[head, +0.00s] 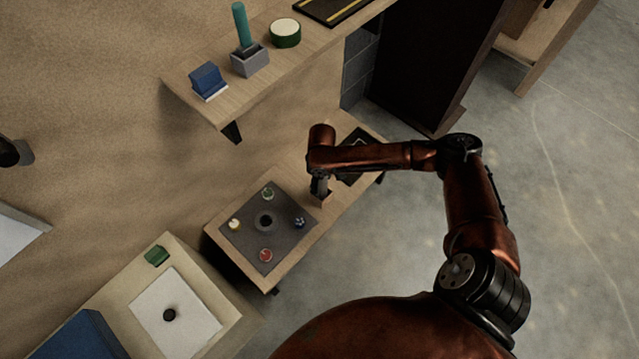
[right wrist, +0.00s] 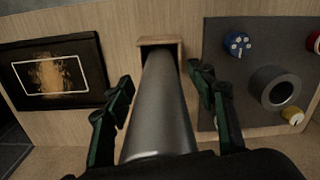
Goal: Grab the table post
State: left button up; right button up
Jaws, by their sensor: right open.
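The table post (right wrist: 160,105) is a smooth grey cylinder in the right wrist view, running from the bottom middle to a small wooden socket (right wrist: 158,41). My right gripper (right wrist: 162,84) is open, with one dark green finger on each side of the post. Gaps show between the fingers and the post, so it is not clamped. In the head view my right gripper (head: 320,187) is above the low wooden counter, beside the dark panel. There my wrist hides most of the post. My left gripper is not in view.
Beside the post lie a dark panel (right wrist: 222,113) with several coloured knobs around a ring and a black framed picture (right wrist: 61,71). A wall shelf (head: 267,79) above holds small items. A counter with a white plate (head: 178,325) stands at lower left. Floor at right is clear.

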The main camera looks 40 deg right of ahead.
jog(key=shift+c, duration=0.7)
grip_shut()
jog(key=shift+r, duration=0.1)
